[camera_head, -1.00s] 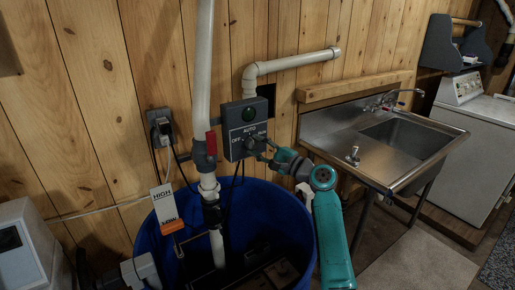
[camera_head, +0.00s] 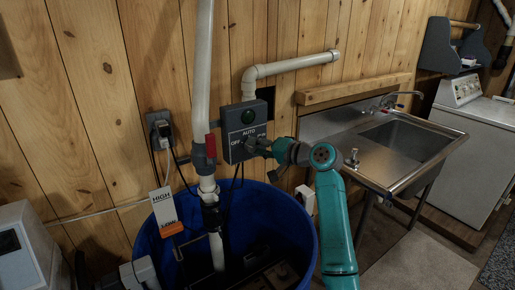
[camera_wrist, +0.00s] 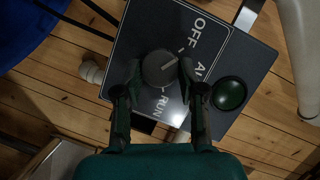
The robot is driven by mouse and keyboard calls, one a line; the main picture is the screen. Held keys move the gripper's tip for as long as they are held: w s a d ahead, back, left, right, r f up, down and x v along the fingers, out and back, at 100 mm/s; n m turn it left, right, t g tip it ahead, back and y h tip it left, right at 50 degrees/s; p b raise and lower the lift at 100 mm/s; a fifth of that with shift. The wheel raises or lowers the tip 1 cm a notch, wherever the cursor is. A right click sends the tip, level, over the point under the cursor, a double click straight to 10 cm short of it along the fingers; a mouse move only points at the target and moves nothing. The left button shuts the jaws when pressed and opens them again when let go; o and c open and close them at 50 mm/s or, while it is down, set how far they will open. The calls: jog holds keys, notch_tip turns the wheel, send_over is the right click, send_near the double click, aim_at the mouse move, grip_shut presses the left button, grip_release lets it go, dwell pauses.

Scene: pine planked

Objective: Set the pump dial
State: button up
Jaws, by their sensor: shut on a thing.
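The pump control box (camera_head: 231,126) is a dark grey panel on the plank wall, marked OFF, AUTO and RUN. Its round dark dial (camera_wrist: 158,67) sits among these labels and carries a pale pointer mark on the side facing AUTO; the exact setting is hard to read. My gripper (camera_wrist: 160,73) has one finger on each side of the dial and is shut on it. In the head view my gripper (camera_head: 254,147) reaches the panel from the right and partly covers the dial and RUN label. A green round lamp (camera_wrist: 229,94) sits beside the dial.
A blue tub (camera_head: 150,242) with a white pipe (camera_head: 201,75) stands below the box. A HIGH/LOW tag (camera_head: 164,207) hangs at left, below an outlet (camera_head: 158,127). A steel sink (camera_head: 415,140) is at right, with a white appliance (camera_head: 470,135) beyond.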

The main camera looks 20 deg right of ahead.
jog(key=shift+n, duration=0.4)
dwell(0.3)
jog(key=o, duration=1.1)
jog(key=shift+o, duration=0.2)
jog(key=v, duration=1.2)
jog(key=shift+a+r, duration=0.2)
jog(key=shift+s+d, duration=0.1)
